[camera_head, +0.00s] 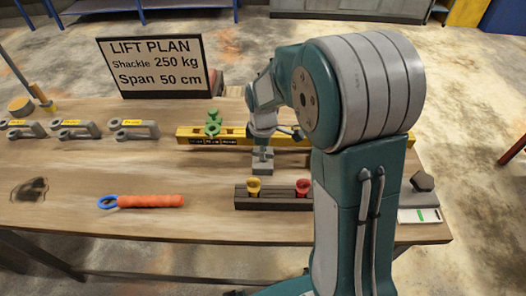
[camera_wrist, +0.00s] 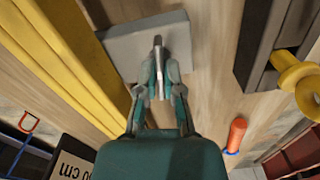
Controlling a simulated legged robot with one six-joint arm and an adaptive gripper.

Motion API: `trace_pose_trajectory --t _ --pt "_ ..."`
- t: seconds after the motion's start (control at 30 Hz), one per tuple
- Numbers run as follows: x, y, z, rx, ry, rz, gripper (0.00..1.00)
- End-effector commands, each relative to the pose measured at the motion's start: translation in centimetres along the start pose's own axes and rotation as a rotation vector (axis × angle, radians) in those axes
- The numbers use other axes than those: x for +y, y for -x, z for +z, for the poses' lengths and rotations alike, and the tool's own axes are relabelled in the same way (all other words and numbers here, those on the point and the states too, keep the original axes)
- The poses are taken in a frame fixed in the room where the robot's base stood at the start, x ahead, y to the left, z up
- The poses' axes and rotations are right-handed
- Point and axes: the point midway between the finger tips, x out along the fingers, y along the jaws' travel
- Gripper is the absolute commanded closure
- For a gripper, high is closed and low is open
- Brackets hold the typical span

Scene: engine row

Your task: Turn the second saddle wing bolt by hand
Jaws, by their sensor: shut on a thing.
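My gripper (camera_head: 263,143) points down over a grey block (camera_head: 262,166) on the bench, just in front of the yellow beam (camera_head: 190,134). In the wrist view its two fingers (camera_wrist: 159,80) are closed on a thin grey metal piece, which looks like the wing bolt (camera_wrist: 158,48). The piece stands out from the grey block (camera_wrist: 130,42). The fingers hide its lower part. In the head view my arm covers part of the beam, and the bolt is too small to make out. A green fitting (camera_head: 212,122) sits on the beam to the left.
An orange-handled tool (camera_head: 150,201) lies front left. Several grey shackles (camera_head: 134,130) and a lift plan sign (camera_head: 154,66) are at the left. The bench's middle left is clear.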

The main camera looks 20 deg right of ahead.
Motion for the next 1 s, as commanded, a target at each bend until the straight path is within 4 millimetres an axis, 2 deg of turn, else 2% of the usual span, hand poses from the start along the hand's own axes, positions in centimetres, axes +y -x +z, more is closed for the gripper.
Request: trace_pose_trajectory --t 0.03,1.0 --pt "-0.21 -0.48 0.05 -0.004 0.043 -0.008 1.0" --pt "-0.33 -0.55 0.11 0.0 0.964 -0.013 1.0"
